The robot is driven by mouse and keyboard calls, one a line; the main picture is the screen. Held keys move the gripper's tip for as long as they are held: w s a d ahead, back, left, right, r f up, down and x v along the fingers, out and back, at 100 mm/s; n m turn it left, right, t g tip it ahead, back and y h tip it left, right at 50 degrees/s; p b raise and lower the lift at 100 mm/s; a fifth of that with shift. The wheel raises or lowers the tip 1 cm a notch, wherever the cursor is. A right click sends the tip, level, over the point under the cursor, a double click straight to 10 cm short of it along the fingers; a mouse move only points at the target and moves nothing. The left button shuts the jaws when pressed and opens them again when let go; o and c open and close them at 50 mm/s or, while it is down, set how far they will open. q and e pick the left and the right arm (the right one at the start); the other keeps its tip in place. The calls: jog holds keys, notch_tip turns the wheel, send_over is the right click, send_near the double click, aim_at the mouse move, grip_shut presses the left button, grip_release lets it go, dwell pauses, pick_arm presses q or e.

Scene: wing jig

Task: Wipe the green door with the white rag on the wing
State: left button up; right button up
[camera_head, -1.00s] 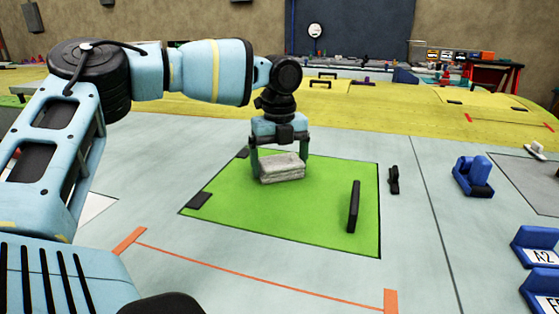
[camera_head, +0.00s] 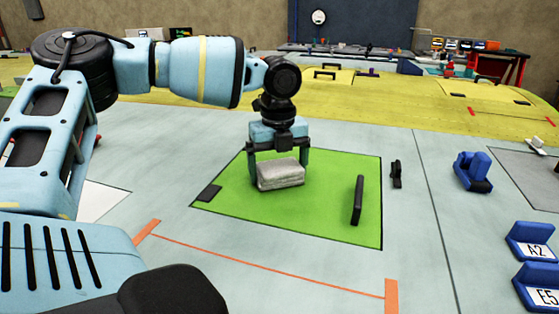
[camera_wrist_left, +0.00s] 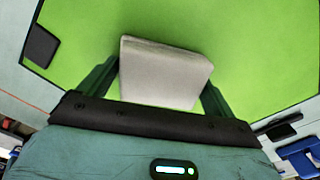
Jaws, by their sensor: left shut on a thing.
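The green door (camera_head: 310,210) lies as a flat panel in the pale wing surface, with a dark upright handle (camera_head: 357,200) at its right side and a dark hinge plate (camera_head: 209,193) at its left. My left gripper (camera_head: 279,174) is shut on the white rag (camera_head: 281,176), a folded greyish-white block, over the left part of the door. In the left wrist view the rag (camera_wrist_left: 165,75) sits between the two fingers against the green surface. I cannot tell whether it touches the door. My right gripper is not in view.
A small black latch (camera_head: 396,174) stands right of the door. Orange tape (camera_head: 270,265) marks the wing in front. A yellow section (camera_head: 400,105) lies behind.

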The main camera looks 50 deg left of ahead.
aim_at(273, 175)
pick_arm(q)
jog(key=shift+s+d+p, duration=0.3)
jog(key=shift+s+d, duration=0.15)
jog(key=shift+s, duration=0.35)
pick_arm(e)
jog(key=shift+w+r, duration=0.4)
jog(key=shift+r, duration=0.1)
pick_arm(q)
jog(key=shift+s+d+r+p, duration=0.1)
jog(key=shift+s+d+p, duration=0.25)
jog(key=shift+s, duration=0.4)
jog(key=shift+s+d, duration=0.45)
jog(key=shift+s, duration=0.3)
jog(key=shift+s+d+f, duration=0.1)
jog(key=shift+s+f, duration=0.05)
jog(key=shift+f, duration=0.05)
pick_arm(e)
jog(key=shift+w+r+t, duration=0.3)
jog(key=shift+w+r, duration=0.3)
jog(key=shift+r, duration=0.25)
pick_arm(q)
jog(key=shift+r+p, duration=0.85)
jog(key=shift+r, duration=2.2)
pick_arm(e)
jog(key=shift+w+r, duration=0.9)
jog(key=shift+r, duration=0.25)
